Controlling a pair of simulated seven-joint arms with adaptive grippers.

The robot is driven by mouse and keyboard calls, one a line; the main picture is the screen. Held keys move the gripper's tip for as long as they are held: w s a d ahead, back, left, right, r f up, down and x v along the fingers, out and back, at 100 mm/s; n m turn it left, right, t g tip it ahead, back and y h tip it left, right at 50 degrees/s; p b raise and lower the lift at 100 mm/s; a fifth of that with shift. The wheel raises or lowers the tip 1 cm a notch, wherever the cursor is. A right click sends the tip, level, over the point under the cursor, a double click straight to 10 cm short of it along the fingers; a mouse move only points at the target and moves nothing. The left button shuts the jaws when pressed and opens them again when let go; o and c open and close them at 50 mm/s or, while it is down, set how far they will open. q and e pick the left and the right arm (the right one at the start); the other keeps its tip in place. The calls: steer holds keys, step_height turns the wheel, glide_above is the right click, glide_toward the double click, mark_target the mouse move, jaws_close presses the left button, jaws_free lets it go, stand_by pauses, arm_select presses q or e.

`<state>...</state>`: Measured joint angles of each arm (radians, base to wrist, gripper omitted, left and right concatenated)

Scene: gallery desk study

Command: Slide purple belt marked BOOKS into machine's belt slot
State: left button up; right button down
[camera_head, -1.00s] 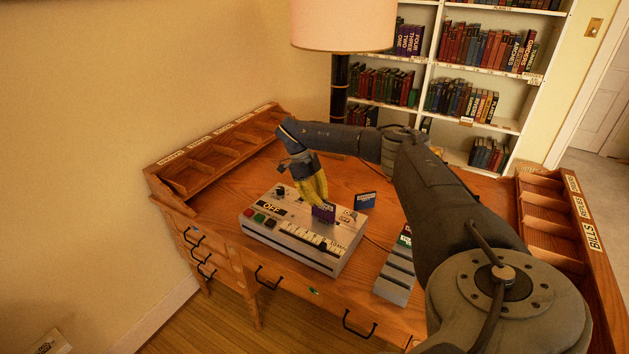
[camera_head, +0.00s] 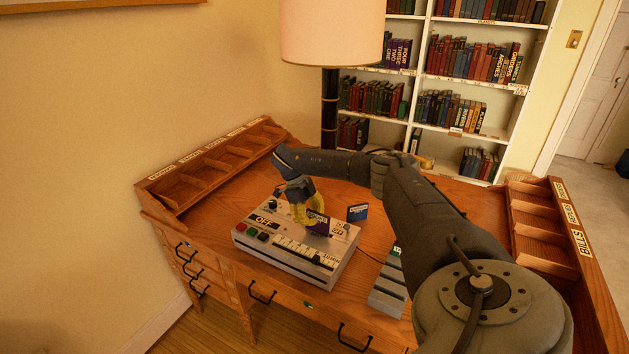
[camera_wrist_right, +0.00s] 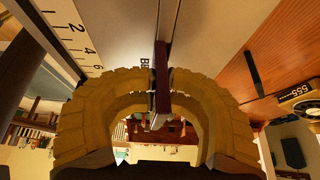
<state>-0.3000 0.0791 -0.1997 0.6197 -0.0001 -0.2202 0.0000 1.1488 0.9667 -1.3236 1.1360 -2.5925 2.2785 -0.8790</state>
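The purple belt (camera_head: 319,224) is a flat card with pale lettering, too small to read surely. It stands tilted over the right part of the grey machine (camera_head: 290,269). My right gripper (camera_head: 309,213) has yellow fingers shut on the belt. In the right wrist view the belt (camera_wrist_right: 162,78) shows edge-on between the fingertips, in line with a dark groove (camera_wrist_right: 172,25) in the machine's pale top. I cannot tell whether the belt's lower edge is inside the groove. My left gripper is in neither view.
A blue card (camera_head: 357,212) stands behind the machine's right end. A grey rack (camera_head: 388,291) lies to the right of it. Wooden pigeonholes (camera_head: 205,160) line the desk's left edge, and others (camera_head: 543,232) its right. A lamp (camera_head: 331,105) stands behind.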

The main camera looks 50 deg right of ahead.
steer(key=c, duration=1.9)
jaws_free()
steer(key=shift+a+f, duration=0.1)
steer(key=shift+f, duration=0.25)
steer(key=o, duration=0.3)
steer(key=shift+w+r, duration=0.1)
steer(key=shift+r, duration=0.05)
steer(key=shift+o, duration=0.2)
steer(key=shift+r, duration=0.1)
steer(key=d+v, duration=0.1)
steer(key=v, duration=1)
steer(key=shift+a, duration=0.5)
steer(key=o, duration=0.6)
steer(key=shift+w+r, duration=0.2)
steer(key=shift+r, duration=0.2)
steer(key=o, duration=1)
steer(key=shift+c, duration=0.2)
